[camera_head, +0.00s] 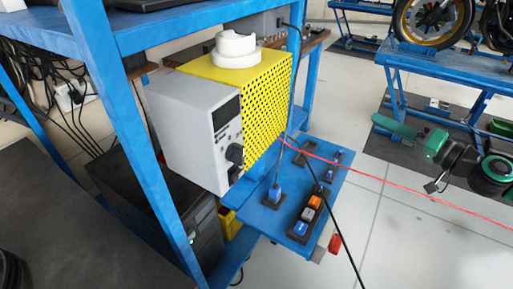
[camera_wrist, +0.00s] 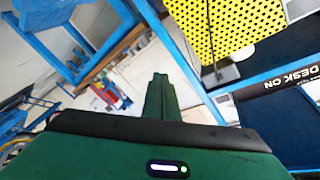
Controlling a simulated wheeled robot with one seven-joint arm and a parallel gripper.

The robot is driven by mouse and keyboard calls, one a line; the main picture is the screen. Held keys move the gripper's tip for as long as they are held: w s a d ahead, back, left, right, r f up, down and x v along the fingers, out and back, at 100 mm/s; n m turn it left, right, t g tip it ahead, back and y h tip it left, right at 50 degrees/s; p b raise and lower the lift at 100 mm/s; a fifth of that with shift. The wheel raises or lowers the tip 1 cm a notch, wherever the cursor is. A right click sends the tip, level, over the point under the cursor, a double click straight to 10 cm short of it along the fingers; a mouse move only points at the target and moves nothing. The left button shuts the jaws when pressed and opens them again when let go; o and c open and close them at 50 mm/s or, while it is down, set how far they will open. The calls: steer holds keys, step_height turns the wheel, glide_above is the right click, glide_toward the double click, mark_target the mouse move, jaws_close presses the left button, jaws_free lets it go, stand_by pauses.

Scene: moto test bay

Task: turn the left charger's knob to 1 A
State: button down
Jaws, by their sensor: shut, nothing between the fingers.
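A charger with a light grey case (camera_head: 185,135) and a yellow perforated side (camera_head: 262,105) stands on the blue rack. The knob's pointer and scale are too small to read. Only this charger is clear, so I cannot tell left from right. My green gripper (camera_head: 377,119) is at the right, well apart from the knob. In the wrist view its fingers (camera_wrist: 159,77) are closed together and empty. A yellow perforated panel (camera_wrist: 225,25) shows at the upper right there; the knob is not visible.
A white round part (camera_head: 235,50) sits on the charger. A blue shelf (camera_head: 320,190) below holds plugs and a coloured switch strip (camera_head: 307,212). A red cable (camera_head: 400,187) and a black cable cross the space beside it. Blue rack posts stand left of the charger.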

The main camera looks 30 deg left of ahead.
steer(key=shift+r+v, duration=0.25)
steer(key=shift+v, duration=0.9)
steer(key=shift+r+v, duration=0.25)
steer(key=shift+v, duration=0.95)
steer(key=shift+w, duration=0.2)
